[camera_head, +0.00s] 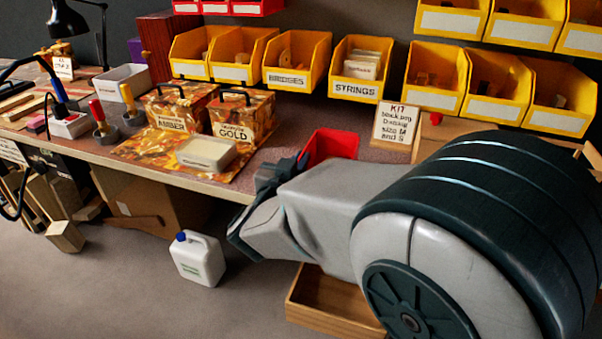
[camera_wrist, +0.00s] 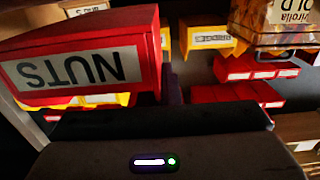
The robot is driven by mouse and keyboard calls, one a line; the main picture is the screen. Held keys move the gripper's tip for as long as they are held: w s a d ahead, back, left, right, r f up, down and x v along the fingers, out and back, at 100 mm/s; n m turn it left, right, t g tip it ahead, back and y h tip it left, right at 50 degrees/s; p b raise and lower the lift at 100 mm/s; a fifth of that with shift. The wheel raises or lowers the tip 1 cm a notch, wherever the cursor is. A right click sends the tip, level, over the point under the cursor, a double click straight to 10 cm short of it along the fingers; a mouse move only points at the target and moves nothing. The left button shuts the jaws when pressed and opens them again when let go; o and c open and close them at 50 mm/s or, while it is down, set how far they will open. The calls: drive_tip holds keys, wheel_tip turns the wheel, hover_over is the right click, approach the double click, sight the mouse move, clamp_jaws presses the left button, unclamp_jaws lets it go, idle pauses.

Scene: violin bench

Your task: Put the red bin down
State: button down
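The red bin (camera_head: 330,145) shows in the head view just beyond my gripper, over the front part of the bench. My arm hides its lower part. In the wrist view the red bin (camera_wrist: 85,62) is large and close at the upper left. Its white label reads NUTS upside down, and it looks tilted. My gripper (camera_head: 285,172) meets the bin's near left side and appears shut on it. The fingertips are mostly hidden, and the gap under the bin cannot be seen.
Yellow bins (camera_head: 297,58) line the back of the bench. A KIT card (camera_head: 395,125) stands right of the red bin. Amber and gold boxes (camera_head: 243,117) and a pale tray (camera_head: 206,153) are to the left. A wooden crate (camera_head: 330,303) and a white jug (camera_head: 197,258) are on the floor.

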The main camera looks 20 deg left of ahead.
wheel_tip(320, 180, down, 2)
drive_tip(key=shift+f, duration=0.1)
drive_tip(key=c, duration=2.1)
unclamp_jaws()
drive_tip(key=shift+f, duration=0.1)
drive_tip(key=o, duration=0.5)
drive_tip(key=shift+c, duration=0.2)
